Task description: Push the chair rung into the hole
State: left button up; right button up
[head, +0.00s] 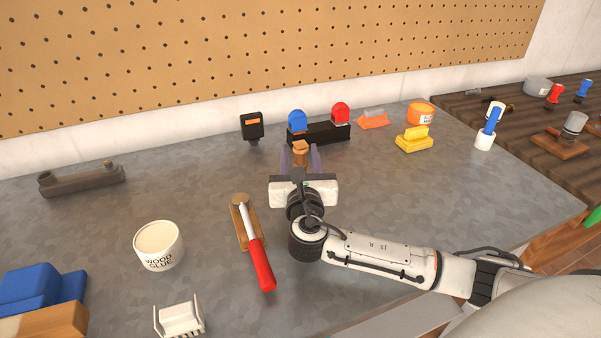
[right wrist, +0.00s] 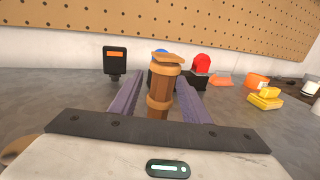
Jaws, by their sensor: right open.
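My right gripper (head: 301,158) is open, with its two purple fingers pointing toward the back of the bench. An upright brown turned wooden piece, which may be the chair rung (head: 300,150), stands between the fingers. In the right wrist view this wooden piece (right wrist: 160,95) has a ringed, post-like body and a flatter, wider top. Gaps to the fingers (right wrist: 158,103) show on both sides, and its base is hidden behind the gripper's body. I cannot make out the hole in either view. My left gripper is not in view.
A red-handled tool (head: 259,262) lies by a small wooden board (head: 238,222), left of my right arm. A wood glue tub (head: 158,245) stands further left. Behind the gripper are a black stand (head: 322,133) with blue and red tops and a black device (head: 252,125). The right-middle bench is clear.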

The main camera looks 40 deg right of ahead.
jog(key=shift+w+d, duration=0.15)
jog(key=shift+w, duration=0.1)
grip_shut()
notch_tip(320, 180, up, 10)
jog(key=shift+p, duration=0.45)
